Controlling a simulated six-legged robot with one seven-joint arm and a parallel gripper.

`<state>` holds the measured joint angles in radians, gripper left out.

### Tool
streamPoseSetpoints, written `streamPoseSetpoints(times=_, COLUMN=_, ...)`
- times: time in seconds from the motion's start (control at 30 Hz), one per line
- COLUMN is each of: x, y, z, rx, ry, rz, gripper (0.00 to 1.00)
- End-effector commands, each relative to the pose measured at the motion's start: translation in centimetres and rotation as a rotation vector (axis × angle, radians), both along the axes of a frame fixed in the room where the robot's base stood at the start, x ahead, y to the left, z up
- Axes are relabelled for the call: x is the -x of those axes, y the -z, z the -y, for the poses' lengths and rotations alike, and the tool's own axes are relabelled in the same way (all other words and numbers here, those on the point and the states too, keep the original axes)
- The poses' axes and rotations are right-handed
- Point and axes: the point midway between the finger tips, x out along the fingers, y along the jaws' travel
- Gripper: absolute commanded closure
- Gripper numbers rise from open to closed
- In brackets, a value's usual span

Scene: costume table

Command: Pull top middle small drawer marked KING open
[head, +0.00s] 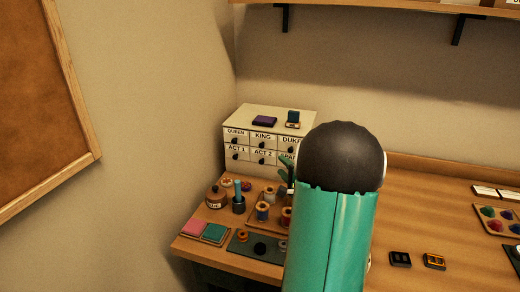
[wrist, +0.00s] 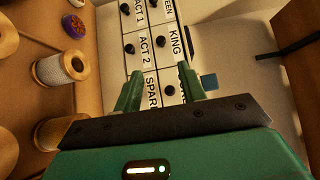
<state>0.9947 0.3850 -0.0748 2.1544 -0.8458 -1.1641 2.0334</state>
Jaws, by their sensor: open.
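A small cream drawer cabinet (head: 300,112) stands at the back left of the table, with two rows of labelled drawers. The KING drawer (head: 263,138) is top middle, between QUEEN and DUKE, and looks shut. In the wrist view the cabinet appears turned sideways, with the KING drawer (wrist: 174,45) beyond my fingertips and its dark knob (wrist: 158,48) visible. My gripper (wrist: 160,68) is open and empty, its two green fingers spread in front of the DUKE and SPARE side. In the head view my arm hides most of the gripper and the cabinet's right side.
A purple box (head: 264,120) and a small blue item (head: 292,117) sit on the cabinet. A wall stands close on the left.

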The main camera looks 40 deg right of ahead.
Motion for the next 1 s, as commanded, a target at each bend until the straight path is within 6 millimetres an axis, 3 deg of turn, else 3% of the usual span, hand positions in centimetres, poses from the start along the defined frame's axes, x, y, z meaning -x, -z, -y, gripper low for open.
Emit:
streamPoseSetpoints(times=0.17, x=-1.9, y=-0.1, z=0.6, rx=0.002, ry=0.002, rz=0.0, gripper=0.59)
streamPoseSetpoints(times=0.7, x=-11.6, y=-0.1, z=3.7, rx=0.004, ry=0.001, rz=-0.001, gripper=0.59)
streamPoseSetpoints(times=1.0, x=-13.0, y=-0.2, z=4.2, rx=0.004, ry=0.001, rz=-0.001, gripper=0.59)
